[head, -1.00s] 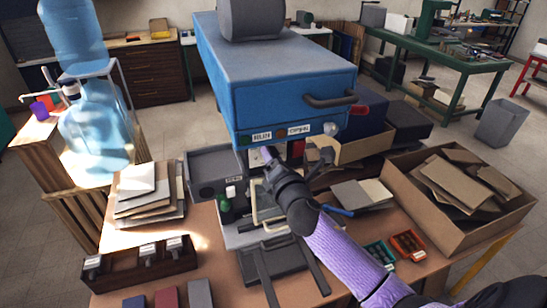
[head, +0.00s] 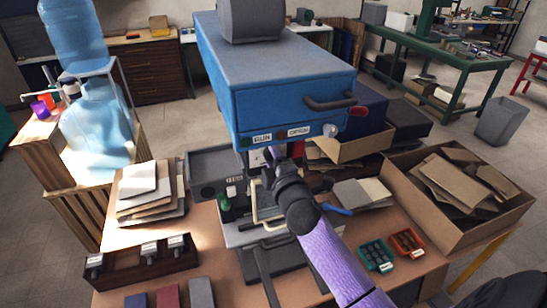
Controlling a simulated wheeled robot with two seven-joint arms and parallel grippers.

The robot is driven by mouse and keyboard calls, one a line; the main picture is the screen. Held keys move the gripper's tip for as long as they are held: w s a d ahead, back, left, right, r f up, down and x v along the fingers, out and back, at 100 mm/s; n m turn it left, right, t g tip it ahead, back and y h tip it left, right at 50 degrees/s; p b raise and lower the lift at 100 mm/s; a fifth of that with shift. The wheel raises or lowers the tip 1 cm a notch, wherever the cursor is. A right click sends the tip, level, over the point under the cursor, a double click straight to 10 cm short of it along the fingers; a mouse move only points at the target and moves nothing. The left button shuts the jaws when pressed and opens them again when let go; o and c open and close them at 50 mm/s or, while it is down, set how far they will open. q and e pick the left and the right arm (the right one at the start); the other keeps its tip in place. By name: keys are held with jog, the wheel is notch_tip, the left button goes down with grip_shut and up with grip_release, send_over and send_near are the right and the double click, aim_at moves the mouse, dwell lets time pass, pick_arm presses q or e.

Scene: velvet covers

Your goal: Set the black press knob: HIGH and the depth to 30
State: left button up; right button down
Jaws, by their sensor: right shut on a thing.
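The blue press (head: 290,95) stands in the middle, with two labels and a round pale knob (head: 330,130) on its lower front edge. My right gripper (head: 264,161) is just below that edge, in front of a pale plate (head: 256,157). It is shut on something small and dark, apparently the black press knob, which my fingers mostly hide. I cannot read the knob's setting or a depth figure. My left gripper is not in view.
A rack of stamps (head: 140,268) and stacked boards (head: 150,200) lie further left. A cardboard box (head: 450,228) and small green and orange trays (head: 377,256) are at right.

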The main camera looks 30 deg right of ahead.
jog(key=shift+m, duration=0.8)
jog(key=shift+f, duration=0.1)
jog(key=shift+c, duration=1)
grip_release()
jog(key=v, duration=1)
jog(key=shift+d, duration=0.15)
